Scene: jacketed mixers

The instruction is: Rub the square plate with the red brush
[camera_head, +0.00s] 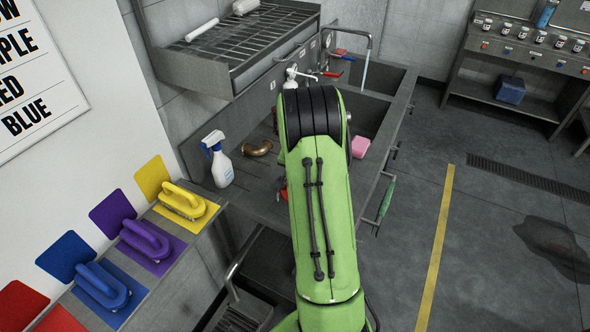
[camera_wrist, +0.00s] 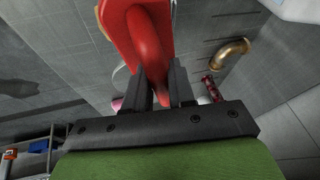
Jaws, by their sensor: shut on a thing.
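The red brush (camera_wrist: 148,38) is in my gripper (camera_wrist: 163,85) in the wrist view. The jaws are shut on its handle, and its wide body fills the top middle of that view. In the head view only a bit of red (camera_head: 283,191) shows at the left edge of my green arm, over the sink counter. My arm hides the gripper there. I cannot pick out the square plate in either view; my arm and the brush cover part of the counter.
On the counter are a spray bottle (camera_head: 218,160), a brass elbow (camera_head: 257,148) and a pink sponge (camera_head: 360,147). Blue (camera_head: 103,287), purple (camera_head: 146,240) and yellow (camera_head: 182,201) brushes sit on the left ledge. A wire rack (camera_head: 240,42) overhangs the counter. The right floor is open.

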